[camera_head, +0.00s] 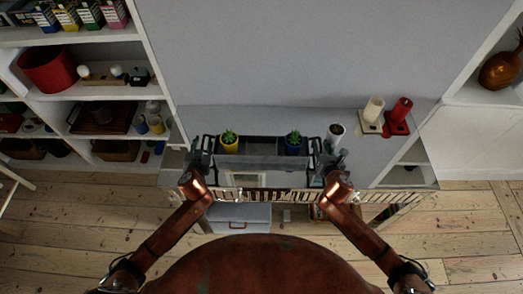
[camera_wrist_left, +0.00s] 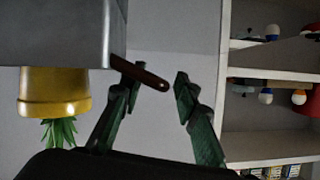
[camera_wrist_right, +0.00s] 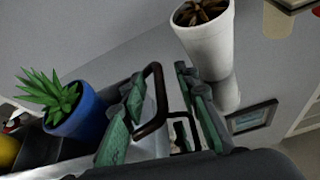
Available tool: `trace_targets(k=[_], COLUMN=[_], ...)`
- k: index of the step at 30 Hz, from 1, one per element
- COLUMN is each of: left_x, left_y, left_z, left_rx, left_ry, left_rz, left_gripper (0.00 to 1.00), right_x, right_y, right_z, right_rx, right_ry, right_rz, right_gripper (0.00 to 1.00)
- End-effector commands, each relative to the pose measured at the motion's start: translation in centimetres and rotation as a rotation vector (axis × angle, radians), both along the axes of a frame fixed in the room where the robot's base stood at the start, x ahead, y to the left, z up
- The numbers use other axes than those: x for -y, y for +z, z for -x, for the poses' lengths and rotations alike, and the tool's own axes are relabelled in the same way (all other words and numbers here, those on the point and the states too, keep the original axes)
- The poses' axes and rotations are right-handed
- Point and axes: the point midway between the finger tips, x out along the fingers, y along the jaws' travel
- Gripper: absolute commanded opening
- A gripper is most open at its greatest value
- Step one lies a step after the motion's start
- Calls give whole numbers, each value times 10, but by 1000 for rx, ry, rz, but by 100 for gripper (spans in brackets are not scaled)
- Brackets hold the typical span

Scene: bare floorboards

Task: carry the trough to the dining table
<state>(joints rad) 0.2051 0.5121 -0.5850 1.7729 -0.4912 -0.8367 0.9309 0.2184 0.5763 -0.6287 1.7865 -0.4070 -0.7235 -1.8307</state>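The trough (camera_head: 268,162) is a grey, long box with a dark handle at each end, held between my two arms at the grey surface's front edge. A yellow pot with a green plant (camera_head: 229,142) and a blue pot with a plant (camera_head: 293,142) rise at its two ends, seemingly inside it. My left gripper (camera_wrist_left: 158,82) is open, with the brown left handle (camera_wrist_left: 140,73) between its fingers. My right gripper (camera_wrist_right: 158,108) is open, its fingers either side of the dark right handle (camera_wrist_right: 153,100). I see no dining table.
A white pot (camera_wrist_right: 208,42) stands close beside my right gripper. A cream candle (camera_head: 374,110) and a red candle (camera_head: 400,110) stand further right on the grey surface. Filled shelves (camera_head: 90,95) flank the left. Bare floorboards (camera_head: 470,235) lie at the lower right.

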Motion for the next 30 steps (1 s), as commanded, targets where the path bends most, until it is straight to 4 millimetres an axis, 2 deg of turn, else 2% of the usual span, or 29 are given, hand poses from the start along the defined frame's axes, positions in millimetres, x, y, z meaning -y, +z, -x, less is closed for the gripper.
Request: trace_targets(k=[11,23,30], left_x=[-1,-1,-1], left_y=[-2,-2,-2], left_z=[-4,-4,-4], left_rx=[-1,-1,-1], left_ry=[0,1,1], left_rz=[0,0,0], left_gripper=[28,1,0], right_x=[0,0,0], right_y=[-1,-1,-1], right_z=[-4,-4,-4], right_rx=[0,0,0], right_ry=[1,1,1], right_rz=[0,0,0], right_gripper=[28,1,0])
